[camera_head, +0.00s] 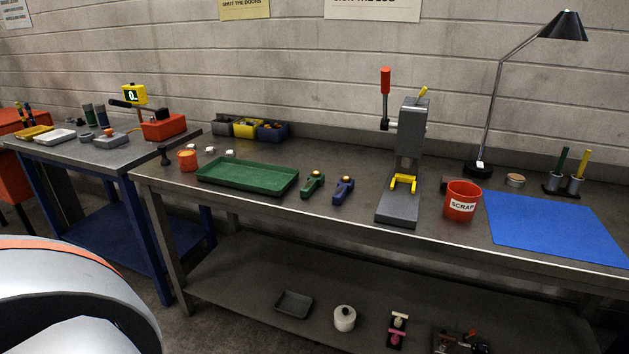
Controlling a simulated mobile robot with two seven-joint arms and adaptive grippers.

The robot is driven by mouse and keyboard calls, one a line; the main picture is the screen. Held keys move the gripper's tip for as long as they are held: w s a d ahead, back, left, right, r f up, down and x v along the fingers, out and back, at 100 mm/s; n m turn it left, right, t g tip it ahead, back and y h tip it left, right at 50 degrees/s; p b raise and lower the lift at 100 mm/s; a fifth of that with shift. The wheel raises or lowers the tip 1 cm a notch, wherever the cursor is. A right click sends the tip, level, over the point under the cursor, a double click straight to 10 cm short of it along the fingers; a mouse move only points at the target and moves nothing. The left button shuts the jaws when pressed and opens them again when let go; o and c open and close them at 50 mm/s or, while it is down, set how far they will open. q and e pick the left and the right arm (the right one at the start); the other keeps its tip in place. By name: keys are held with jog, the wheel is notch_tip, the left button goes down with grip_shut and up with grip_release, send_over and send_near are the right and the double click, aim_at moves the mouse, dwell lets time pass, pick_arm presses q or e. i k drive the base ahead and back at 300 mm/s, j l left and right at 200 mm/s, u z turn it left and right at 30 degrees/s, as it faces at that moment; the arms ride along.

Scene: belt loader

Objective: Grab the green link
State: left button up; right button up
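The green link (311,185) lies on the metal workbench (350,226), just right of the green tray (245,187) and apart from it. It is a small elongated piece with a lighter spot near its upper end. A similar blue link (343,190) lies close to its right. Neither of my grippers shows in the head view. A large grey rounded part with an orange stripe fills the lower left corner.
A press (402,165) with a red-handled lever and yellow fork stands right of the links. Beyond it are the red scrap bin (462,208), a blue mat (552,229) and a black lamp (487,125). An orange cup (188,161) stands left of the tray. Bench space in front of the links is clear.

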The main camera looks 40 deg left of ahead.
aim_at(308, 187)
jog(key=j+z, duration=0.15)
jog(key=j, duration=0.35)
jog(key=j+z, duration=0.15)
jog(key=j, duration=0.3)
jog(key=j+z, duration=0.15)
jog(key=j, duration=0.35)
jog(key=k+j+z, duration=0.2)
jog(key=j, duration=0.25)
jog(key=j+z, duration=0.15)
jog(key=j, duration=0.3)
jog(key=k+j+z, duration=0.15)
jog(key=j, duration=0.3)
